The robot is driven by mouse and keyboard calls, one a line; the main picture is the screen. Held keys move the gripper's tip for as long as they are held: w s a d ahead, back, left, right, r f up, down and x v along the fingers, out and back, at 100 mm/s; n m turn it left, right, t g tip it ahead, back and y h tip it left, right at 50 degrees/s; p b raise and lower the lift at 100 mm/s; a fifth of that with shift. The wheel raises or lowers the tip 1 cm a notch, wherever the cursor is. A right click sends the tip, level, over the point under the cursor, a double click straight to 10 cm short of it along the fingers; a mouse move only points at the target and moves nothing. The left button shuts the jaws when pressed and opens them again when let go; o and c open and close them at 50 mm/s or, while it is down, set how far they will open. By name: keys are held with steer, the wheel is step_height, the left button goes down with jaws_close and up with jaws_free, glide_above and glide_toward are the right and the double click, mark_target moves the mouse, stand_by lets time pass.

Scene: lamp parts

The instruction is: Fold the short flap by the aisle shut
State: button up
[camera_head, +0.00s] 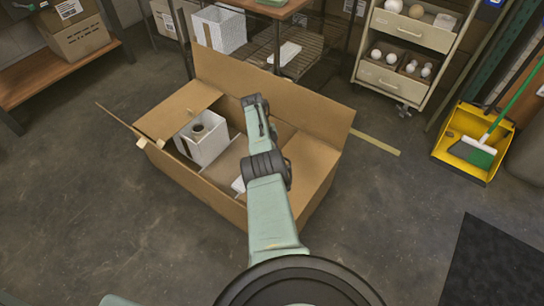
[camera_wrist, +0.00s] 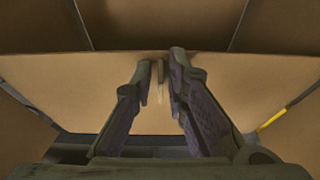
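The open cardboard box (camera_head: 195,183) stands on the floor in the head view. A tall flap (camera_head: 280,92) stands up along its far side. A shorter panel (camera_head: 178,108) slopes at its left end, and a narrow flap (camera_head: 119,121) sticks out left, nearly edge-on. I cannot tell which flap is by the aisle. My gripper (camera_head: 252,101) is over the box, in front of the tall flap. In the wrist view, my gripper (camera_wrist: 162,62) has its fingertips close together before a cardboard panel (camera_wrist: 70,88). Whether they hold anything is unclear.
A white box with a round hole (camera_head: 203,137) sits inside the carton. A wire-shelf table (camera_head: 285,50) and drawer cart (camera_head: 402,50) stand behind. A yellow dustpan tray (camera_head: 455,158) is right, near a dark mat (camera_head: 497,265).

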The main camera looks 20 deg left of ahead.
steer(key=shift+o, duration=0.7)
steer(key=shift+r, duration=0.1)
steer(key=shift+a+r, duration=0.1)
steer(key=shift+w+a+r, duration=0.1)
steer(key=shift+w+r, duration=0.05)
steer(key=shift+r, duration=0.15)
steer(key=v, duration=1.1)
steer(key=shift+r, duration=0.1)
